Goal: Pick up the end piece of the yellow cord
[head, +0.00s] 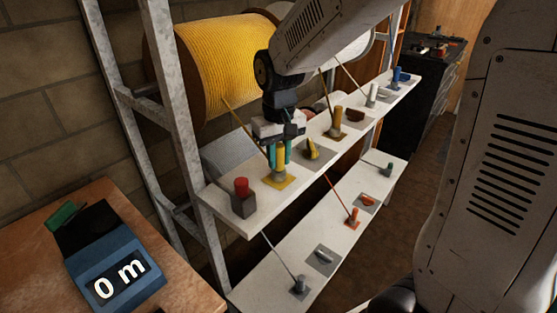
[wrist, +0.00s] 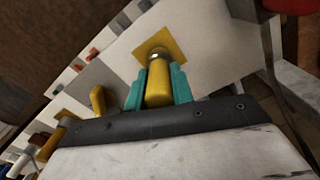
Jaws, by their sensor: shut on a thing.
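The end piece of the yellow cord (head: 281,159) is a yellow cylinder standing upright in a grey socket on a yellow square plate (head: 288,184) on the upper white shelf. The yellow cord (head: 241,125) runs from the big spool (head: 216,64) down toward it. My gripper (head: 280,160) points down, with its teal fingers on either side of the end piece, shut on it. In the wrist view the end piece (wrist: 159,86) lies between the teal fingers, its metal-ringed tip at the yellow plate (wrist: 172,40).
A red knob on a dark block (head: 242,197) stands close at the left. A yellow lever (head: 312,148) and a yellow-brown end piece (head: 337,122) stand at the right on the shelf (head: 237,222). A lower shelf (head: 275,279) holds more fittings. A blue meter (head: 113,262) reads 0 m.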

